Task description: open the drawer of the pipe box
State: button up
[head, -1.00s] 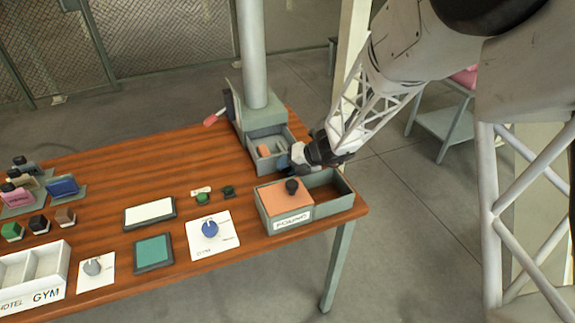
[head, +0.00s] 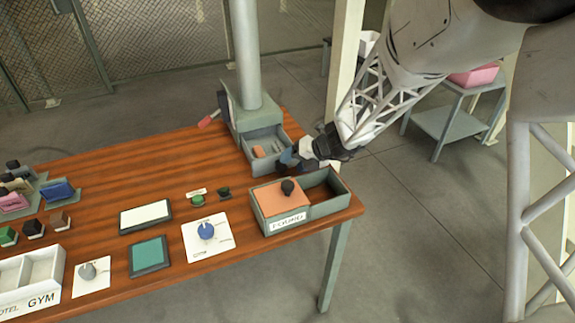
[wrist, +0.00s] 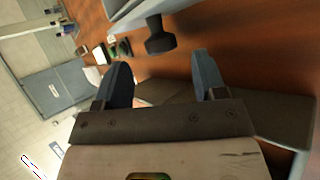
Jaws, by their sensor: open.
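The pipe box (head: 246,110) is a grey-green box with a thick upright pipe (head: 244,50), at the table's back right corner. Its drawer (head: 272,160) stands pulled out toward the front, with an orange piece and another small item inside. My gripper (head: 298,158) is just right of the drawer's front in the head view. In the wrist view my gripper (wrist: 162,78) has its two blue-grey fingers apart with nothing held. A dark knob (wrist: 160,36) on a grey face lies ahead of the fingertips, apart from them.
A grey box labelled FOUND (head: 330,207), with an orange lid (head: 278,200) and dark knob, stands close in front of my gripper. Blue dial (head: 206,231), cream panel (head: 146,215) and teal panel (head: 149,256) lie left. Bare table is left of the drawer.

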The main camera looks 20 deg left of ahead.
jog(key=shift+v, duration=1.65)
jog(key=s+d+r+n+h, duration=0.1)
jog(key=s+d+r+n, duration=0.35)
jog(key=d, duration=0.25)
jog(key=s+d+r+n+t+h, duration=0.1)
jog(key=s+d+r+n+h, duration=0.1)
jog(key=s+d+r+n, duration=0.45)
jog(key=s+d+r+n+h, duration=0.1)
jog(key=s+d+r+n, duration=0.15)
jog(key=d+n, duration=0.4)
jog(key=s+d+r+n+t+h, duration=0.1)
jog(key=s+d+r+n+h, duration=0.1)
jog(key=s+d+n, duration=0.4)
jog(key=s+d+r+n+t+h, duration=0.1)
jog(key=s+d+r+n+h, duration=0.1)
jog(key=s+d+n+h, duration=0.2)
jog(key=s+d+n, duration=0.3)
jog(key=s+d, duration=0.3)
jog(key=d, duration=0.4)
jog(key=shift+s+d+r, duration=0.15)
jog(key=shift+s+r, duration=0.05)
jog(key=shift+r, duration=0.2)
